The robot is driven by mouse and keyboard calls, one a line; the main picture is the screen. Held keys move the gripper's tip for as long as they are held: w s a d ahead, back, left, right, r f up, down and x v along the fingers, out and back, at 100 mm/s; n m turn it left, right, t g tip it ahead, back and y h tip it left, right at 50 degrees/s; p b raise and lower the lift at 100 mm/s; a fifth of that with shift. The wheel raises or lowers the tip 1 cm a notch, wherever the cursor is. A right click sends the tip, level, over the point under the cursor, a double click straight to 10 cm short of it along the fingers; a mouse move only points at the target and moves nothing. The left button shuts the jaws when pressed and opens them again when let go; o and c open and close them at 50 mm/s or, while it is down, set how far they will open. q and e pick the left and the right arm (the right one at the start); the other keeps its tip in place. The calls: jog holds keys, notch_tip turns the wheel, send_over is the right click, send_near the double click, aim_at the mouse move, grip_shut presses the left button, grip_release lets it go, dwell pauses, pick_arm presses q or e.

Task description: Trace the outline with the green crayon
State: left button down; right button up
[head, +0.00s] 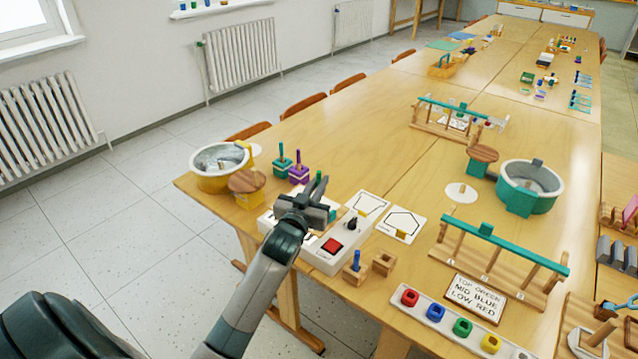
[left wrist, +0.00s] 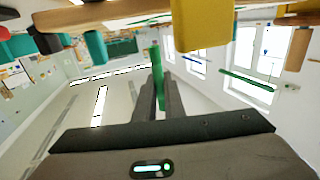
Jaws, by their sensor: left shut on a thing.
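My left gripper (head: 316,196) is above the near left part of the table, shut on a green crayon (head: 319,176). The crayon also shows upright between the fingers in the left wrist view (left wrist: 156,58). Two white cards with black outlines lie to the right of the gripper: one (head: 368,203) closer, one with a house-like outline (head: 403,222) beyond it. Each has a small yellow piece at its lower edge. The crayon is apart from both cards. My right gripper is not in view.
A white box with a red button (head: 332,246) and black knob stands just below the gripper. Wooden holders (head: 383,263), one with a blue peg, stand near the front edge. A yellow pot (head: 222,180) and purple block (head: 298,174) are behind. Bare table lies beyond the cards.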

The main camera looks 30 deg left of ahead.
pick_arm(q)
jog(key=shift+f+b, duration=0.7)
jog(key=shift+f, duration=0.65)
jog(key=shift+p, duration=0.65)
dwell(1.0)
jog(key=shift+r, duration=0.1)
jog(key=shift+r+p, duration=2)
jog(key=shift+p, duration=0.15)
jog(key=shift+s+f, duration=0.1)
